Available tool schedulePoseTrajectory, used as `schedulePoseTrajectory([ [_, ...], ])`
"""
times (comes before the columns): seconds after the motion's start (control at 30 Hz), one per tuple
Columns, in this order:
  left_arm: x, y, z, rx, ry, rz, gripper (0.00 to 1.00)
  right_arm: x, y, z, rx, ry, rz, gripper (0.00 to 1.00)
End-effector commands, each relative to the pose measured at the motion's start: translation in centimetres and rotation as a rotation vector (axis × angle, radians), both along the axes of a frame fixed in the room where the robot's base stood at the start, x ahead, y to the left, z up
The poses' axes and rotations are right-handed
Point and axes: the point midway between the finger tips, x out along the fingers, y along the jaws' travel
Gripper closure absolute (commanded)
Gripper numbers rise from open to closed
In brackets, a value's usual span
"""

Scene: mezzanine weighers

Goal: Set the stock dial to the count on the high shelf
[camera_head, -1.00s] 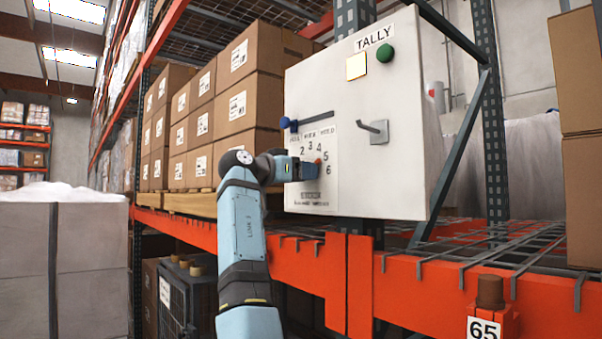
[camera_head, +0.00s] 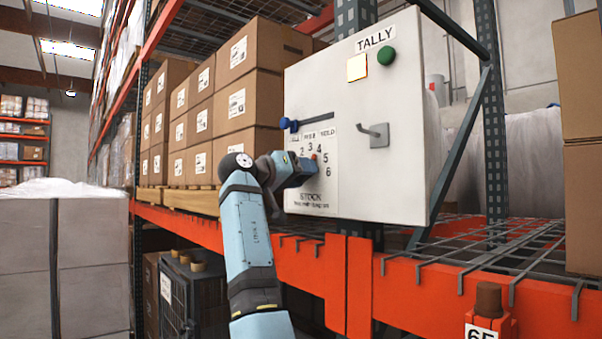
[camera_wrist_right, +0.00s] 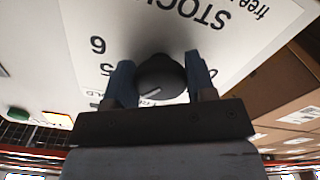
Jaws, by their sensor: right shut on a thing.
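The stock dial (camera_wrist_right: 160,77) is a dark round knob with a pale line on the white tally box (camera_head: 350,190). In the right wrist view the knob sits between the two fingers of my right gripper (camera_wrist_right: 161,80), which is shut on it. The pale line slants toward the lower left, on the numbered side of the plate. In the head view my right gripper (camera_head: 306,168) reaches the dial from the left and hides most of it. Numbers 2 to 6 show around it, and a small red mark shows near 4 and 5. My left gripper is out of view.
Stacked cartons (camera_head: 256,95) stand left on an orange rack beam (camera_head: 410,283). Wire decking lies below right.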

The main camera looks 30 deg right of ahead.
Motion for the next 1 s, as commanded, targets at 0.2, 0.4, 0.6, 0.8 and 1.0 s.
schedulePoseTrajectory([
  [0.2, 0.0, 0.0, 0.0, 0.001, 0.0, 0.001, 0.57, 0.0, 0.0, 0.0, -0.001, 0.008, 0.0, 0.73],
  [0.4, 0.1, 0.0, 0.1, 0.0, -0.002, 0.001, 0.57, 0.0, 0.0, 0.0, -0.001, 0.008, 0.0, 0.73],
  [0.6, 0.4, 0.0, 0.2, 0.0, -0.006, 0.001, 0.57, 0.0, 0.0, 0.0, -0.001, 0.007, 0.0, 0.24],
  [0.8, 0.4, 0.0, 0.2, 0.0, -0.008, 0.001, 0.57, 0.0, 0.1, 0.0, -0.001, 0.007, 0.0, 0.24],
  [1.0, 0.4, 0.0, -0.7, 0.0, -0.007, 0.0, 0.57, -0.2, 2.2, -0.2, -0.002, 0.006, 0.002, 0.24],
])
